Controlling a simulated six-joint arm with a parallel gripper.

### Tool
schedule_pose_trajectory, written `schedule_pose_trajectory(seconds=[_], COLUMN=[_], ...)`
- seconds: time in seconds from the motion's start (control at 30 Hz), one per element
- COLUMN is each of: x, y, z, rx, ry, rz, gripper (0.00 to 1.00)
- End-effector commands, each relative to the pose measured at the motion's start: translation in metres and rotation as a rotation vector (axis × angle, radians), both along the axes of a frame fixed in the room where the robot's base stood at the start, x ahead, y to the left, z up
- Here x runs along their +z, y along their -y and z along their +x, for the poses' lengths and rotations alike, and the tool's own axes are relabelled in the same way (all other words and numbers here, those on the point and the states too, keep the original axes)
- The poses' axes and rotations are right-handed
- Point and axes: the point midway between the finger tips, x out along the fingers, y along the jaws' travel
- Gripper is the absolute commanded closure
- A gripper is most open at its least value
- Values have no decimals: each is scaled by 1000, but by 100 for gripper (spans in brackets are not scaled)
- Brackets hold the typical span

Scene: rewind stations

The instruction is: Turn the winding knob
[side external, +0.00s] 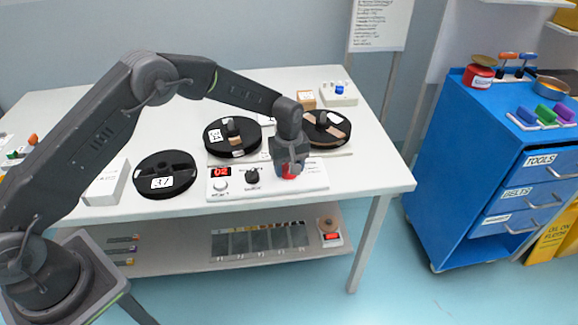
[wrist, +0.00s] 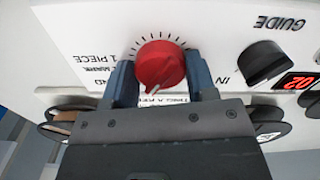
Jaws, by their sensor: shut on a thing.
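The winding knob is a round red knob (wrist: 158,64) with a ring of dark tick marks around it on a white panel. In the wrist view it sits between the two blue-grey fingers of my gripper (wrist: 161,78), which is shut on it. A white pointer line shows on the knob's lower edge. In the side view my gripper (side external: 289,166) points down over the right part of the white rewind station panel (side external: 312,182). Only a bit of the red knob (side external: 289,176) shows there under the fingers.
A black knob marked GUIDE (wrist: 264,62) and a red display reading 02 (wrist: 299,84) are beside the red knob. Behind the panel stand two black reels, left (side external: 228,150) and right (side external: 340,140). Another reel (side external: 150,183) lies on the table's left. A blue cabinet (side external: 478,150) stands right.

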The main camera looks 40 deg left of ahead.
Motion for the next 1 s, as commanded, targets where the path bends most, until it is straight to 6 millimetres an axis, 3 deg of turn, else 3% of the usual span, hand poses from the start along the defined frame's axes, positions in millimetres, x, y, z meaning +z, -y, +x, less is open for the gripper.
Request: schedule_pose_trajectory(seconds=[1.0], x=[-1], y=[-2], z=[-1], rx=[-965], ry=[1], rz=[0], gripper=[72])
